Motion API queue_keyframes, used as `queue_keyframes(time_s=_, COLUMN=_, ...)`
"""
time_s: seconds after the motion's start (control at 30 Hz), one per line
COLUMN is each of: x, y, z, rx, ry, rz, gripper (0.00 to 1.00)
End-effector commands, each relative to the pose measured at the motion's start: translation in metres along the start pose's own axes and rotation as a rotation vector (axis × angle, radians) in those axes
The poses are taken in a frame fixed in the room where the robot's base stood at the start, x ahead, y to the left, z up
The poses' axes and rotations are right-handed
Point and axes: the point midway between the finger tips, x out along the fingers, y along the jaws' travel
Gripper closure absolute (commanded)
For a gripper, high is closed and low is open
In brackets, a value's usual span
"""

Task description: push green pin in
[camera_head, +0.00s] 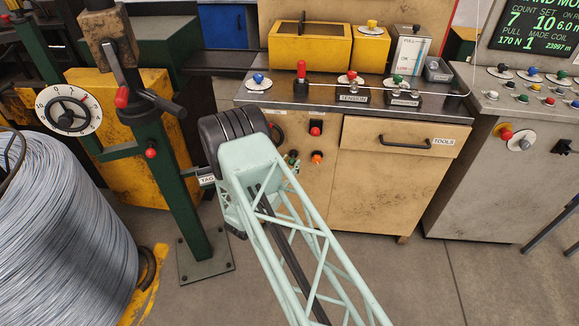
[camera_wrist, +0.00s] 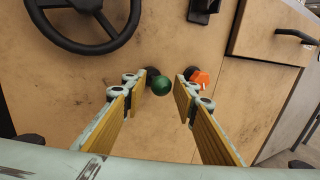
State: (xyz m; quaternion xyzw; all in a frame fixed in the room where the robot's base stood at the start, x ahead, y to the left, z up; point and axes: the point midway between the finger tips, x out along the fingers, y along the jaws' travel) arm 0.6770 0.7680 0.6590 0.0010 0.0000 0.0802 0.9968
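The green pin (camera_wrist: 162,86) shows a round ball head in the wrist view, standing out from the tan cabinet front on a short dark stem. My gripper (camera_wrist: 161,84) is open, with one finger on each side of the green head in the picture. A gap shows between the head and each finger; I cannot tell how deep the head sits between them. In the head view the green pin (camera_head: 292,161) is small and dark, just right of my arm's end, which hides my fingers.
An orange knob (camera_wrist: 200,77) is close beside my right finger. A black handwheel (camera_wrist: 88,22) is at upper left, and a dark block (camera_wrist: 203,10) is above. A red button (camera_head: 316,128) and the TOOLS drawer (camera_head: 400,138) are on the same cabinet.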

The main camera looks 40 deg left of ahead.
Motion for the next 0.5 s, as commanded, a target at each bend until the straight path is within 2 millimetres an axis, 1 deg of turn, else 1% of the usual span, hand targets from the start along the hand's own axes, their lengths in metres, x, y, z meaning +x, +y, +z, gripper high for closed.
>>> queue_keyframes(time_s=0.37, x=-0.0018, y=-0.0009, z=-0.0011, rx=-0.002, ry=0.001, rz=-0.001, gripper=0.69)
queue_keyframes(time_s=0.5, x=-0.0055, y=-0.0007, z=-0.0012, rx=-0.002, ry=0.001, rz=-0.001, gripper=0.69)
